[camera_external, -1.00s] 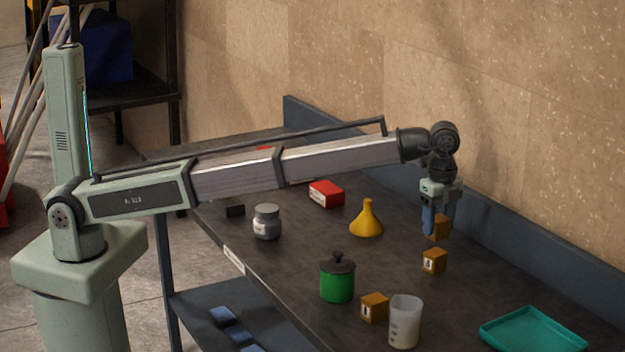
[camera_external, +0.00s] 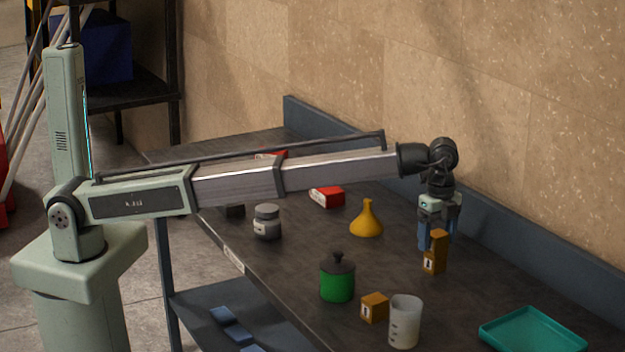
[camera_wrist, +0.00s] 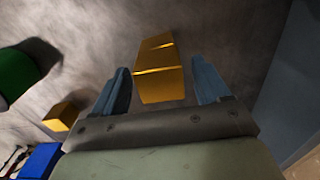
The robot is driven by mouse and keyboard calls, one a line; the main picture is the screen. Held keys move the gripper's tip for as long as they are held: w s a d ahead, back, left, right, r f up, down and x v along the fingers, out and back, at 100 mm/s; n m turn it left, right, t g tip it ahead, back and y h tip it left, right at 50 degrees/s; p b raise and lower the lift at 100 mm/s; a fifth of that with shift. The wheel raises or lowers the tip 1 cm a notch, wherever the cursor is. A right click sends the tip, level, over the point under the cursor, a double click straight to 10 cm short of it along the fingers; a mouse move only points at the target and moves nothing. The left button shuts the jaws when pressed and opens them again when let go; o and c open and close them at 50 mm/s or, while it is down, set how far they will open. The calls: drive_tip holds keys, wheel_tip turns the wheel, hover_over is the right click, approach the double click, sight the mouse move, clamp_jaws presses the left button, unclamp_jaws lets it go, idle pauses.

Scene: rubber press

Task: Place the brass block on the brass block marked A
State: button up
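A brass block (camera_external: 439,241) stands on top of a lower brass block (camera_external: 434,264) with a white label whose mark is too small to read. The two look touching and roughly in line. In the wrist view the upper block (camera_wrist: 160,84) lies between my fingers, with the lower one partly behind it. My gripper (camera_external: 438,240) points down around the upper block. In the wrist view my gripper (camera_wrist: 161,88) is open, with a gap between each finger and the block. Another labelled brass block (camera_external: 374,307) stands nearer the front edge.
A translucent beaker (camera_external: 404,322) is right beside the front brass block. A green lidded jar (camera_external: 337,283), yellow funnel (camera_external: 367,220), grey jar (camera_external: 267,224) and red box (camera_external: 327,197) stand to the left. A teal tray (camera_external: 532,338) lies at the right. A raised edge (camera_external: 540,250) runs along the wall.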

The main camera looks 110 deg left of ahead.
sight(437, 232)
drive_tip(key=shift+o, duration=0.2)
wheel_tip(437, 232, up, 12)
drive_tip(key=shift+r, duration=0.15)
idle(0.5)
